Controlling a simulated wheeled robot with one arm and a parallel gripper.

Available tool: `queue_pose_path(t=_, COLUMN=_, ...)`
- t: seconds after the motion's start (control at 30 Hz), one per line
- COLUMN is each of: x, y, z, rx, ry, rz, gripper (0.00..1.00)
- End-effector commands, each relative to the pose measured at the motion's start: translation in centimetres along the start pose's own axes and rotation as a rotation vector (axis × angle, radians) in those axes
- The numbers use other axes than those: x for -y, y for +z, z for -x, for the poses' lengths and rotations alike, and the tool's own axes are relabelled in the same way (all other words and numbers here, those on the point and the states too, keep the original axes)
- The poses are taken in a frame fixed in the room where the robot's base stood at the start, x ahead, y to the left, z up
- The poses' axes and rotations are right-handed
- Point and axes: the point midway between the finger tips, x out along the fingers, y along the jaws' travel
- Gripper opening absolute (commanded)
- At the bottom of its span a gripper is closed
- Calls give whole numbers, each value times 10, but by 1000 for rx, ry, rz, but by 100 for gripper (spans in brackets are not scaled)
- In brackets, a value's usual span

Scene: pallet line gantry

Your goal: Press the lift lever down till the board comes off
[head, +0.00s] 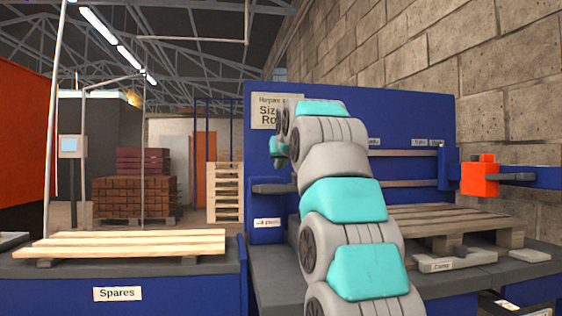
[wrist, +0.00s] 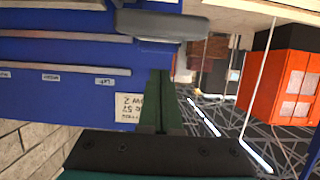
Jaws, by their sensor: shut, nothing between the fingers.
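A grey lever-like bar (head: 270,187) sticks out at the left of the blue station panel (head: 264,160), above a small white label too small to read surely. A grey rounded bar (wrist: 162,25), likely the same one, is near the top of the wrist view. My gripper (wrist: 161,76) shows there with its dark green fingers together and empty, pointing toward the bar with a visible gap in the picture. In the head view my arm hides most of the gripper. A wooden pallet (head: 440,219) with boards on top lies on the bench at right, partly behind my arm.
An orange block (head: 480,178) on a grey and blue arm is beside the pallet. A grey clamp-like piece (head: 456,261) lies before it. The Spares table (head: 190,285) holds loose pale boards (head: 130,243) at left. A brick wall (head: 430,80) closes the right.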

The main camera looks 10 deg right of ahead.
Motion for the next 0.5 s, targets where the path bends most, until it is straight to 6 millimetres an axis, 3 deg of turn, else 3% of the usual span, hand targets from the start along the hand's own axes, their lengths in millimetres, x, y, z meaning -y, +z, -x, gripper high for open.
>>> queue_pose_path(t=0.5, x=0, y=26, z=-5, rx=1, ry=0, rz=0, gripper=0)
